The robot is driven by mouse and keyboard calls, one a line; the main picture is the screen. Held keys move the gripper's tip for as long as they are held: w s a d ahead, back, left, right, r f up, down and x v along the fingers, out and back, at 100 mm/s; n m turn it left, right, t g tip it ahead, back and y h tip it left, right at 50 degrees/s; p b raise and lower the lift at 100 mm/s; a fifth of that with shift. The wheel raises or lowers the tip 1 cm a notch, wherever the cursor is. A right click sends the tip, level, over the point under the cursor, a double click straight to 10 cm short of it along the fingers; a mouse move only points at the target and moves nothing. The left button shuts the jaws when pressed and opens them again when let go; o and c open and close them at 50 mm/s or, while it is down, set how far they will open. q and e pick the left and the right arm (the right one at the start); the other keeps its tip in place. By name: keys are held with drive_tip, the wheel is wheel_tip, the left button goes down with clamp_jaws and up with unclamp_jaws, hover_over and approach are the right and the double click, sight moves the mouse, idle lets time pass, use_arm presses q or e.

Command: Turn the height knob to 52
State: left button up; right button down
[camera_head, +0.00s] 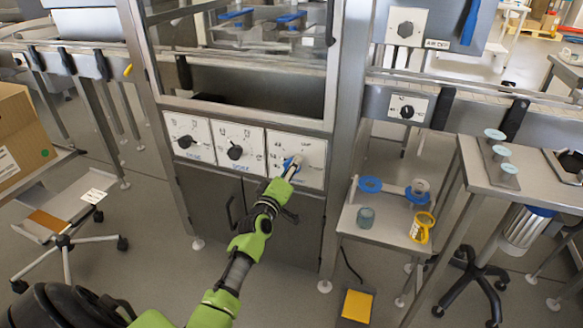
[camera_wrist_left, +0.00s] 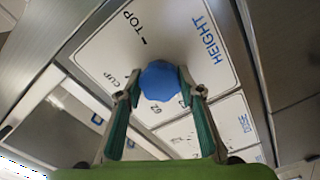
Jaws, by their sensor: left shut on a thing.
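The height knob is blue and sits on a white panel (camera_head: 312,150) at the right end of a row of three panels on the machine front. In the left wrist view the blue knob (camera_wrist_left: 159,81) is between the two fingers, on a panel marked HEIGHT, TOP and CUP. My left gripper (camera_head: 292,166) is at the knob, its fingers shut on the knob's sides. It also shows in the left wrist view (camera_wrist_left: 160,90). The knob's pointer and exact setting cannot be read. My right gripper is not in view.
Two panels with black knobs, one in the middle (camera_head: 235,152) and one at the left (camera_head: 185,141), are beside the height panel. A glass-fronted chamber is above. A small side table (camera_head: 385,247) with blue rings and a yellow-handled item stands at right.

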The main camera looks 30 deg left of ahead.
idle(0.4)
use_arm(q)
drive_tip(key=o, duration=1.1)
drive_tip(key=shift+s, duration=0.15)
drive_tip(key=v, duration=1.1)
drive_tip(key=shift+s+d, duration=0.2)
drive_tip(key=shift+s, duration=0.2)
